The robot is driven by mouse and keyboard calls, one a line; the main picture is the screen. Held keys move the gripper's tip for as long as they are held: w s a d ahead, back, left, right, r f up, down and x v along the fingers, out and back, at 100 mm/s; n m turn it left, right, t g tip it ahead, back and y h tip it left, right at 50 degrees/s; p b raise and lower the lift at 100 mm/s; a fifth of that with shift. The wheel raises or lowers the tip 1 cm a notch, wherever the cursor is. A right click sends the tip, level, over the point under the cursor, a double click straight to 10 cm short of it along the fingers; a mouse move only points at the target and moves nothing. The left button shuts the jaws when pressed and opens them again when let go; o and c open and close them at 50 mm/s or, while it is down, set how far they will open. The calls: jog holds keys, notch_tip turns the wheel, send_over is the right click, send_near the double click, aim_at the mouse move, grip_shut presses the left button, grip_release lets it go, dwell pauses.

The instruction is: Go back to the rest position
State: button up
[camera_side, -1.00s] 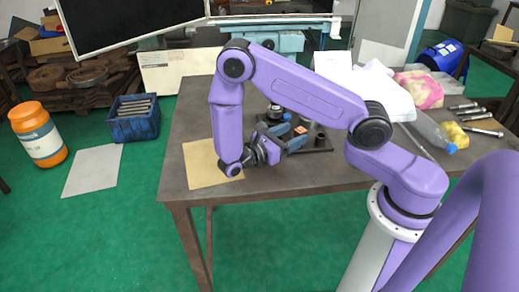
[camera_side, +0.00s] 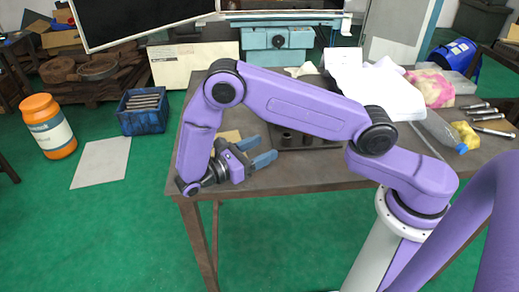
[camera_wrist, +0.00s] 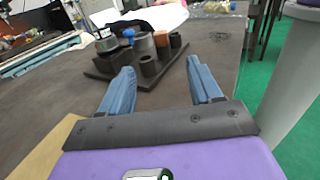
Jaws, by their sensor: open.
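My gripper (camera_side: 262,148) is open and empty, with its two blue fingers spread apart. It hangs near the table's front left corner, pointing right. In the wrist view my gripper (camera_wrist: 160,70) also shows nothing between its fingers. The dark fixture plate (camera_side: 318,141) with its round posts lies on the table beyond the fingertips, partly hidden by my arm in the side view. In the wrist view the fixture plate (camera_wrist: 107,73) carries several dark cylinders, a blue-topped part (camera_wrist: 128,33) and a small orange block (camera_wrist: 175,39). The fingers look clear of them.
The table (camera_side: 330,178) is bare in front of the fixture. A tan sheet (camera_side: 232,136) lies at its left, partly behind my gripper. White cloth (camera_side: 385,90), a clear bottle (camera_side: 440,130) and metal rods (camera_side: 490,116) lie at the right.

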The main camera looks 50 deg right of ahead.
jog(key=shift+s+r+y, duration=0.2)
jog(key=shift+r+y, duration=0.2)
jog(key=shift+r, duration=0.05)
jog(key=s+r+m+t+y, duration=0.1)
jog(key=s+r+y, duration=0.3)
jog(key=s+y, duration=0.4)
jog(key=s+d+r+m+t+y, duration=0.1)
jog(key=s+r+t+y, duration=0.2)
jog(key=s+y, duration=0.6)
jog(key=s+r, duration=0.2)
jog(key=s, duration=0.1)
jog(key=shift+s+d+t, duration=0.15)
jog(key=shift+s+t, duration=0.15)
jog(key=shift+t, duration=0.1)
jog(key=shift+r, duration=0.1)
